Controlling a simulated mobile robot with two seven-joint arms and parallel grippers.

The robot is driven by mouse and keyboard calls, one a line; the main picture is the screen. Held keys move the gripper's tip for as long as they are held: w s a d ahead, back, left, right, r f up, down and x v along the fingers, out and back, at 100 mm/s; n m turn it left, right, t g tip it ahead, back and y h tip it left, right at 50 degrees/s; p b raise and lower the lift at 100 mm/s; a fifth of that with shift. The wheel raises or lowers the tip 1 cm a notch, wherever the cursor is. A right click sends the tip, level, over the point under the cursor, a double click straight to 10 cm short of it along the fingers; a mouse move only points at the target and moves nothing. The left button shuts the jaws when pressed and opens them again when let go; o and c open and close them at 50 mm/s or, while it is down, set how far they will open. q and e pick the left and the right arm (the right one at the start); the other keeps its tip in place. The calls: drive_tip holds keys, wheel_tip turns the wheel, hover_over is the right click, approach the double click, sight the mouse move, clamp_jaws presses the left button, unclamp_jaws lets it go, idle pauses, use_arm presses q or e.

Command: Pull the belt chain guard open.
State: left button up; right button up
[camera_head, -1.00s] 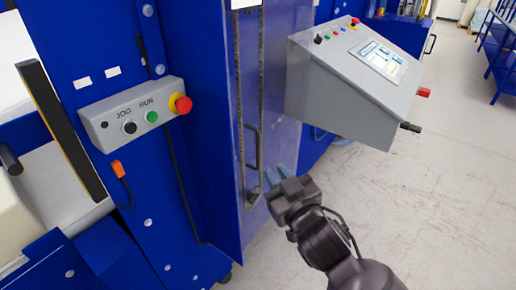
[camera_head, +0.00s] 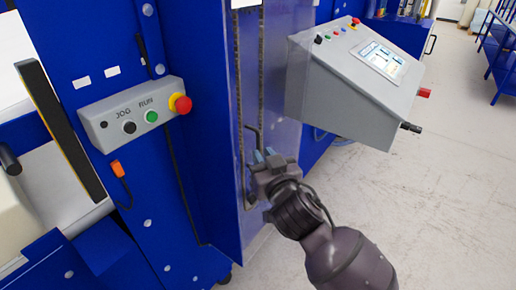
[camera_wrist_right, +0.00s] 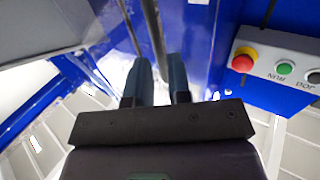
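The belt chain guard (camera_head: 251,65) is a tall blue panel, with two dark chain-like vertical lines showing on it. Its black bar handle (camera_head: 251,130) sits at mid height, and its lower part is partly hidden by my gripper. My right gripper (camera_head: 264,156) is at the handle, its blue-grey fingers pointing at the panel. In the right wrist view the two fingers (camera_wrist_right: 158,82) stand apart, and a dark bar (camera_wrist_right: 153,25) runs down toward the gap between them. I cannot tell whether the fingers touch it. My left gripper is not in view.
A grey JOG/RUN button box (camera_head: 138,115) with a red stop knob (camera_head: 182,104) is left of the guard. A grey control console (camera_head: 350,85) juts out at the right. The pale floor (camera_head: 440,200) at the right is clear.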

drive_tip(key=shift+x, duration=1.9)
clamp_jaws()
